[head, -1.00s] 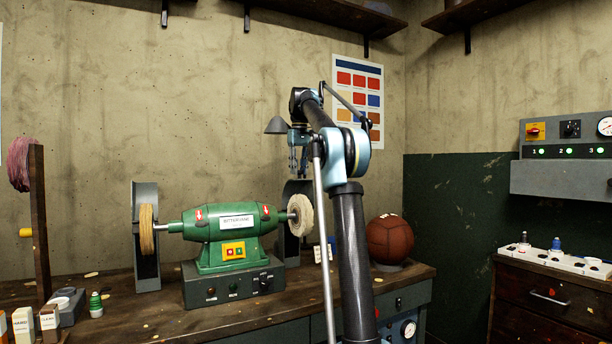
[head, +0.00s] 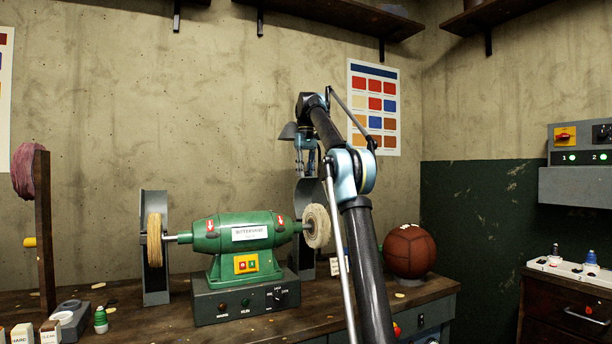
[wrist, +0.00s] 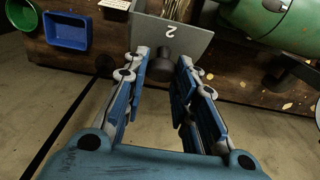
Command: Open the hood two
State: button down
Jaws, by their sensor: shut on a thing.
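Hood two is a grey metal cover (head: 305,190) behind the pale right-hand buffing wheel (head: 317,226) of the green machine (head: 240,233). In the wrist view the hood (wrist: 196,38) bears a white "2" and has a dark round knob (wrist: 161,69). My gripper (head: 306,168) is at the hood's top in the head view. The exact finger contact and the hood's hinge are hidden.
Another grey hood (head: 154,205) stands behind the left wheel. A brown leather ball (head: 410,251) sits on the bench to the right. Blue (wrist: 67,32) and green (wrist: 22,14) bins show in the wrist view. Shelves (head: 330,15) hang above.

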jog(key=shift+w+d, duration=0.15)
jog(key=shift+w, duration=0.05)
jog(key=c, duration=1.3)
grip_release()
jog(key=shift+f, duration=0.1)
jog(key=shift+s, duration=0.1)
